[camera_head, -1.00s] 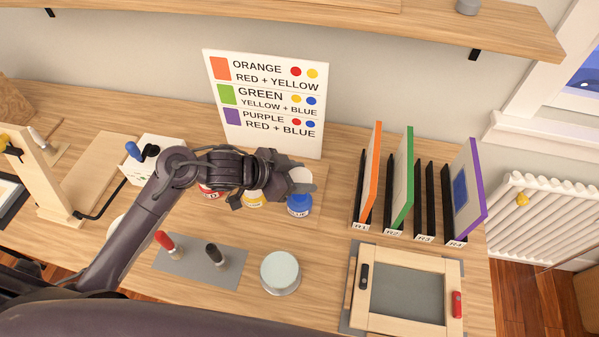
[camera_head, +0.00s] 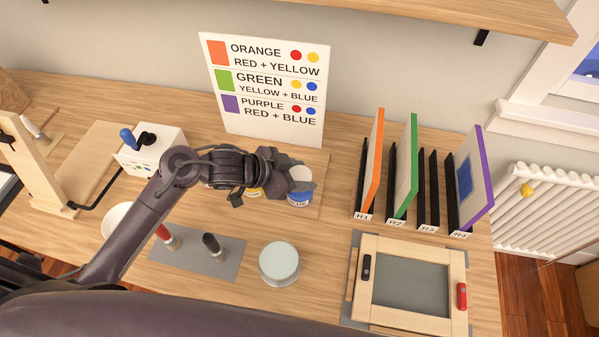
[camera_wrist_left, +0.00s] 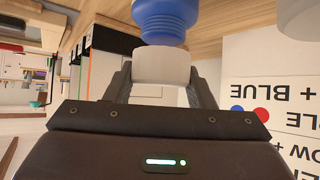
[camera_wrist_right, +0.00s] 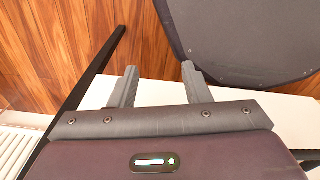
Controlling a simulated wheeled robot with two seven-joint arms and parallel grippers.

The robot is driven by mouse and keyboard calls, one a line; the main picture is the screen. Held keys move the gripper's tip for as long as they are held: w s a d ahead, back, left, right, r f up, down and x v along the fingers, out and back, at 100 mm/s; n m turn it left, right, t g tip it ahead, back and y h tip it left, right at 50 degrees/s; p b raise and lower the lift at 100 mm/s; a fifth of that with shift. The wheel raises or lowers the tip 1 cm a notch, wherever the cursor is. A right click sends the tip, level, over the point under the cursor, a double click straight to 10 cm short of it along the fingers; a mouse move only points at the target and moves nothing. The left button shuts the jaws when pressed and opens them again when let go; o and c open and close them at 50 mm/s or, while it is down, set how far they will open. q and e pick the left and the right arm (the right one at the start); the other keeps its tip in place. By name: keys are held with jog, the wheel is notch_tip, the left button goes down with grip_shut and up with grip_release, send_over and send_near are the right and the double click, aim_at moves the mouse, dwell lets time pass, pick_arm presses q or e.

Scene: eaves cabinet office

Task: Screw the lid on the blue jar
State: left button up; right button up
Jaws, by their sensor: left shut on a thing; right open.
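The blue jar (camera_head: 299,201) stands on a wooden board at the back of the desk. It also shows in the left wrist view (camera_wrist_left: 166,18). My left gripper (camera_head: 299,184) is shut on the white lid (camera_wrist_left: 161,66), with one finger on each side of it. The lid (camera_head: 299,173) is at the jar's neck, in line with it; I cannot tell whether the threads are engaged. The fingers partly hide the jar's top. My right gripper (camera_wrist_right: 157,73) is open and empty, away from the desk, above the wooden floor.
A yellow jar (camera_head: 254,192) stands left of the blue one, partly behind my left gripper. A colour chart (camera_head: 265,88) stands behind. Upright panels in black racks (camera_head: 405,165) are at right. A round pale-topped container (camera_head: 279,262) and a wooden frame (camera_head: 413,325) are in front.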

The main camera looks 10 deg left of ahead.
pick_arm(q)
jog(key=shift+p, duration=0.35)
dwell(0.5)
jog(key=shift+p, duration=0.65)
dwell(0.5)
jog(key=shift+f+b, duration=0.75)
jog(key=shift+f, duration=0.4)
jog(key=o, duration=1)
jog(key=v, duration=0.7)
jog(key=shift+s+a+r, duration=0.15)
jog(key=shift+a+r, duration=0.1)
